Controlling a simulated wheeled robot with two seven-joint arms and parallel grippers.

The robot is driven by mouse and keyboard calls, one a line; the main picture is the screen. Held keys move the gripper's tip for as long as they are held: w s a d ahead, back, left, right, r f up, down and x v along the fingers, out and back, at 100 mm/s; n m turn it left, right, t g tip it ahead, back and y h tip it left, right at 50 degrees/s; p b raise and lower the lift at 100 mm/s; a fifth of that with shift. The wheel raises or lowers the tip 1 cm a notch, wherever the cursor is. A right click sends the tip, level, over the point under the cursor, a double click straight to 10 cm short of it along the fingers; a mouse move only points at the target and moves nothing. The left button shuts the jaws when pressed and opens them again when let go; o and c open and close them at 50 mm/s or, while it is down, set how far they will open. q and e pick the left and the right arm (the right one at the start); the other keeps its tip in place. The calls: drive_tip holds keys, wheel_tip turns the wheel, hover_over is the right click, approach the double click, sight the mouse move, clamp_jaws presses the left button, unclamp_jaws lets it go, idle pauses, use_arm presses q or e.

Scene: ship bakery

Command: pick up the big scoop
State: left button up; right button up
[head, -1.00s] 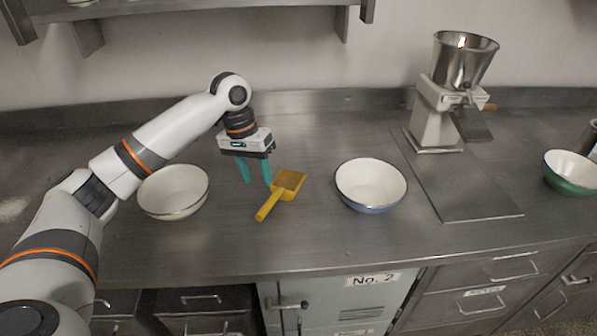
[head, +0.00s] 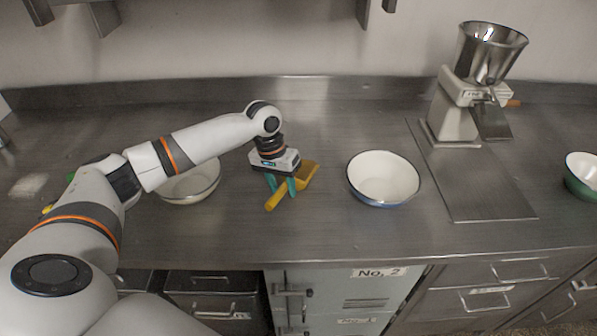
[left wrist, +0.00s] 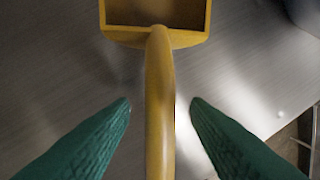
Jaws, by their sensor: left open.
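The big scoop (head: 305,177) is yellow and lies on the steel counter, its pan toward the back right and its handle toward the front left. My left gripper (head: 281,186) is open and down over the handle, and it hides part of the scoop in the head view. In the left wrist view the handle of the scoop (left wrist: 160,95) runs between the two green fingers (left wrist: 160,103), with a gap on each side. The pan shows at the top, cut off by the frame edge. My right gripper is not in view.
A white bowl with a blue outside (head: 383,178) stands right of the scoop. Another white bowl (head: 190,186) stands to the left, partly behind my arm. A grinder with a steel hopper (head: 489,55) and a green bowl (head: 582,176) are farther right. The counter front (head: 330,235) is clear.

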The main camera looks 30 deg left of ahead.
use_arm(q)
drive_tip(key=shift+d+f, duration=0.15)
drive_tip(key=shift+f, duration=0.55)
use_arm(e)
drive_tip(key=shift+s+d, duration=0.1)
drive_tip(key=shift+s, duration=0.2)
use_arm(q)
clamp_jaws()
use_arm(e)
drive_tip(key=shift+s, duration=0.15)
use_arm(q)
wheel_tip(320, 180, up, 9)
drive_tip(key=shift+w+f+b, duration=0.1)
drive_tip(key=shift+b, duration=0.55)
drive_tip(key=shift+r, duration=0.65)
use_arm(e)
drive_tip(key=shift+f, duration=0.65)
use_arm(q)
drive_tip(key=c, duration=0.9)
unclamp_jaws()
drive_tip(key=shift+d, duration=0.1)
clamp_jaws()
